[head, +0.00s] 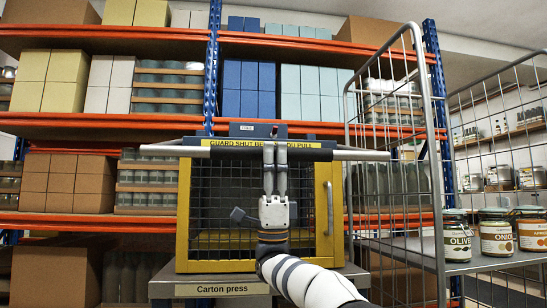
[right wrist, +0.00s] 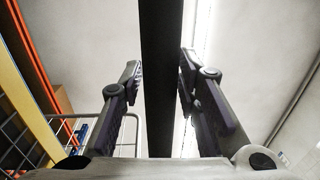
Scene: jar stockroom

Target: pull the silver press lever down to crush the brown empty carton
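The carton press (head: 184,215) stands in the middle of the head view, with a yellow frame and a dark mesh guard that looks shut. The silver press lever (head: 362,155) is a level bar across its top front, with a dark middle section. My right gripper (head: 275,150) reaches up to that middle section. I cannot make out the brown carton behind the mesh and my arm. My left gripper is not in view.
A wire cage trolley (head: 440,180) stands close on the right, with labelled jars (head: 496,238) on its shelf. Orange-beamed racking (head: 90,222) with boxes and jars fills the back. The press stands on a grey table (head: 165,288).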

